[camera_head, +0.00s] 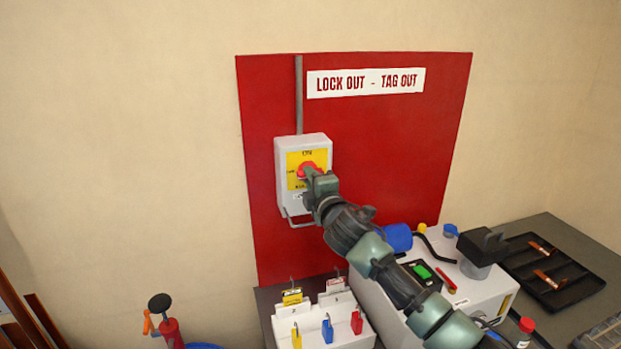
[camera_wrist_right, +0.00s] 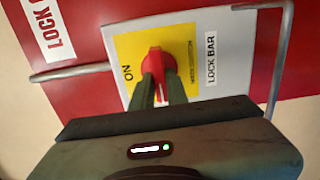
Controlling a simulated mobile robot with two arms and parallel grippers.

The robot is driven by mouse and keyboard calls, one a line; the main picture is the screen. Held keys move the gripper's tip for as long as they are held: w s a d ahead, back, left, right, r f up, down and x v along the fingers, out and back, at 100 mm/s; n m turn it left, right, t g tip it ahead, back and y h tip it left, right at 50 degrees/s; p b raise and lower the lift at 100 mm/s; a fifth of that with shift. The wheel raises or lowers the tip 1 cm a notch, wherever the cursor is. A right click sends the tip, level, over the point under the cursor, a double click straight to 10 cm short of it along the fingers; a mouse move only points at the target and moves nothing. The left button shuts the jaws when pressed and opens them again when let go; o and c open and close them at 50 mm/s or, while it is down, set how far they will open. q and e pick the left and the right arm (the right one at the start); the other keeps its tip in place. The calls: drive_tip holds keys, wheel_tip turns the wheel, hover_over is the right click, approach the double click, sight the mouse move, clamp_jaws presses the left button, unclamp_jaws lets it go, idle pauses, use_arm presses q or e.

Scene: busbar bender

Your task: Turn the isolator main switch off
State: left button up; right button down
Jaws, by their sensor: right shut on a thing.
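The isolator main switch is a grey box (camera_head: 287,148) with a yellow plate (camera_head: 293,160) and a red rotary handle (camera_head: 305,168), mounted on a red wall panel. In the right wrist view, the red handle (camera_wrist_right: 155,65) sits on the yellow plate (camera_wrist_right: 128,48) beside the word ON. My right gripper (camera_head: 312,174) reaches the box from the lower right. In the right wrist view its two fingers (camera_wrist_right: 160,88) are shut on the handle's lower part. The fingers hide part of the handle. My left gripper is not in view.
A wire lock bar (camera_head: 292,220) hangs below the box. A white padlock stand (camera_head: 312,335) with several coloured padlocks stands below the panel. Right of it is a white machine (camera_head: 492,292) with a blue motor (camera_head: 397,238). A black tray (camera_head: 560,290) lies at the far right.

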drive_tip(key=shift+f, duration=0.1)
drive_tip(key=c, duration=1.4)
unclamp_jaws()
drive_tip(key=shift+s, duration=0.1)
drive_tip(key=b+v, duration=0.2)
drive_tip(key=v, duration=0.5)
drive_tip(key=shift+s, duration=0.3)
drive_tip(key=shift+d, duration=0.1)
